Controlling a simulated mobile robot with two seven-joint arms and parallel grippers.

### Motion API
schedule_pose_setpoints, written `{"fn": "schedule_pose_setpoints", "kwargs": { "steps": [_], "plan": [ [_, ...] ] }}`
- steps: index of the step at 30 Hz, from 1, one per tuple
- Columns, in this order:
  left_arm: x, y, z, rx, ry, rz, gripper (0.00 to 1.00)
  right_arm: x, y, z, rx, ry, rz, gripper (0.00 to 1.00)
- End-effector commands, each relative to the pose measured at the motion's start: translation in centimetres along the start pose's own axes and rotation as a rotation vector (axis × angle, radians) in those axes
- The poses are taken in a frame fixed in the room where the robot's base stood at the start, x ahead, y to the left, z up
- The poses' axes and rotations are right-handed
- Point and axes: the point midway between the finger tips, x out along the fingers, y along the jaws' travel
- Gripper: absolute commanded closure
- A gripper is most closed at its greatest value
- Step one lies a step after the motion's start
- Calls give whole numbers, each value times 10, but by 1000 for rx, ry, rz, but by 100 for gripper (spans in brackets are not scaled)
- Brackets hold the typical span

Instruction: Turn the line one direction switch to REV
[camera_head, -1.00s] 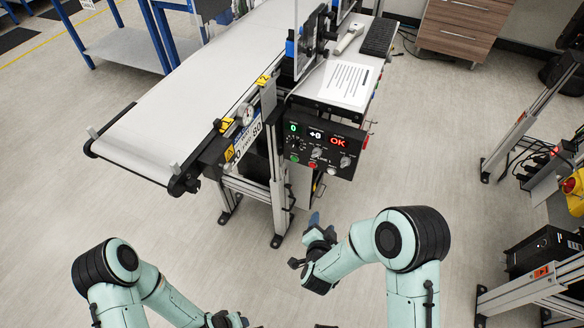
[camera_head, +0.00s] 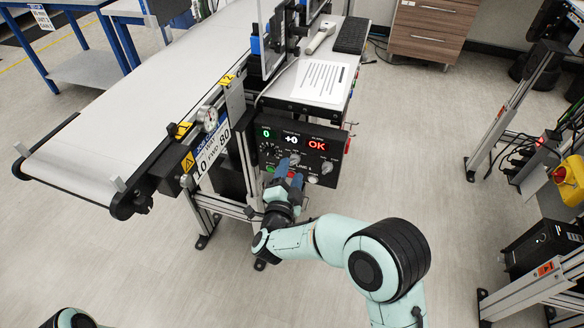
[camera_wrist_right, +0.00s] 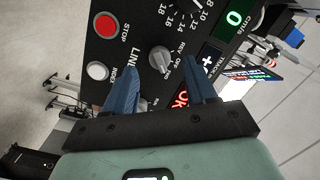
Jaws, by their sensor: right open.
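The line one control panel (camera_head: 338,147) is a black box below the conveyor, lit with a green 0, a white +0 and a red OK. In the right wrist view, the direction switch (camera_wrist_right: 161,59) is a grey knob beside REV and OFF lettering; its exact setting is hard to tell. My right gripper (camera_head: 288,172) is at the panel's lower front, covering part of it. In the wrist view its blue fingers (camera_wrist_right: 161,88) are apart, one on each side of the knob in the picture, with nothing between them. Contact with the panel cannot be told. My left gripper is out of view.
A red STOP button (camera_wrist_right: 125,31) and a white INDEX button (camera_wrist_right: 97,70) sit near the switch. The white conveyor belt (camera_head: 120,130) runs at the left, and a paper sheet (camera_head: 322,82) lies above the panel.

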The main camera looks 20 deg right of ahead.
Motion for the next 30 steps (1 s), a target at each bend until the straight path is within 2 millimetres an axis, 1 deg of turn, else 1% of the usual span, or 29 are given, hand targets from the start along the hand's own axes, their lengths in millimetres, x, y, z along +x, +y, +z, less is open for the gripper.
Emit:
{"fn": "schedule_pose_setpoints", "kwargs": {
  "steps": [1,3,6,10,17,20,21,22,23,30],
  "plan": [
    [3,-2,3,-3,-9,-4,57,9,2,0,0,3,0,44],
    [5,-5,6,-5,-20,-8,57,17,1,0,0,2,0,44],
    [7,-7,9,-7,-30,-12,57,26,1,0,-1,0,0,44],
    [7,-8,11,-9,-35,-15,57,30,1,0,-2,-1,0,44],
    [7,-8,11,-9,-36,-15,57,30,0,0,-2,-1,0,44],
    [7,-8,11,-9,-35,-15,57,30,0,0,-2,-1,0,73],
    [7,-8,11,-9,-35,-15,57,30,0,0,-2,-1,0,86],
    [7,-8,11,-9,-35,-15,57,30,0,0,-2,-1,0,96],
    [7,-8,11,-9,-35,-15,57,30,0,0,-2,-1,0,100],
    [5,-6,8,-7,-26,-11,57,30,0,0,-15,-2,1,100]
  ]
}}
